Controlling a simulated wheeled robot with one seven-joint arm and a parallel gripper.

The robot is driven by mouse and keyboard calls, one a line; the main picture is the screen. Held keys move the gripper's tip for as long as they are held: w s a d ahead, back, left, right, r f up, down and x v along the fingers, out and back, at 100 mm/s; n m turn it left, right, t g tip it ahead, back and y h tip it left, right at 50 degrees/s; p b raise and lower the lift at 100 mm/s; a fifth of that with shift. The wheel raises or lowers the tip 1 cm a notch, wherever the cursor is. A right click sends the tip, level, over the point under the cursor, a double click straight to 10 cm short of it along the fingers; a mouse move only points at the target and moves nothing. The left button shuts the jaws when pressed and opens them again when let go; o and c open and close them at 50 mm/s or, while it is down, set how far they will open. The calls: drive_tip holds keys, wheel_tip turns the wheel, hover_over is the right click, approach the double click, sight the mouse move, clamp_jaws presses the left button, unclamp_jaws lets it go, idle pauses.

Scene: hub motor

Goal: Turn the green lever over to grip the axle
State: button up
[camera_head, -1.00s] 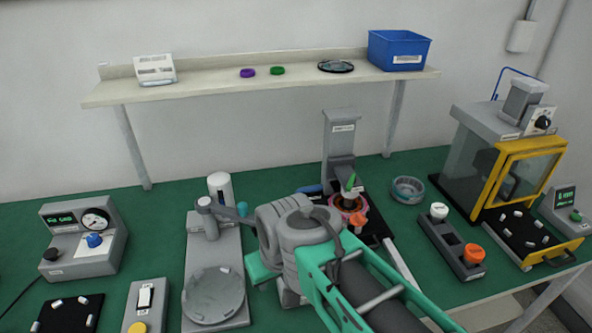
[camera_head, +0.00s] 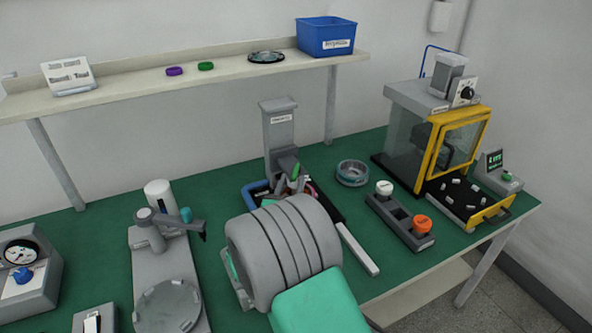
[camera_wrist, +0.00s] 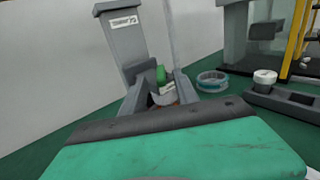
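The green lever (camera_head: 296,171) stands on the grey press-like stand (camera_head: 279,130) at the middle of the bench. In the wrist view the green lever (camera_wrist: 161,74) points up in front of the stand's column (camera_wrist: 126,48). My gripper (camera_head: 292,184) is at the stand, just in front of the lever. In the wrist view the two grey fingers of my gripper (camera_wrist: 161,87) are apart, with the lever's green end showing beyond and between them. Whether they touch it I cannot tell. The axle is not clearly visible; my arm and fingers cover the lower part of the stand.
A round teal-rimmed dish (camera_head: 352,173) and a dark holder (camera_head: 400,222) with white and orange caps stand right of the stand. A yellow-framed chamber (camera_head: 437,130) is farther right. A plate fixture (camera_head: 167,305) is at left. A shelf (camera_head: 225,79) runs behind.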

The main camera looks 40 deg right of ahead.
sight(296, 169)
drive_tip(key=p+x, duration=0.1)
drive_tip(key=x, duration=0.5)
drive_tip(key=shift+w+d, duration=0.15)
drive_tip(key=shift+d, duration=0.15)
drive_tip(key=shift+c, duration=0.2)
clamp_jaws()
idle(0.8)
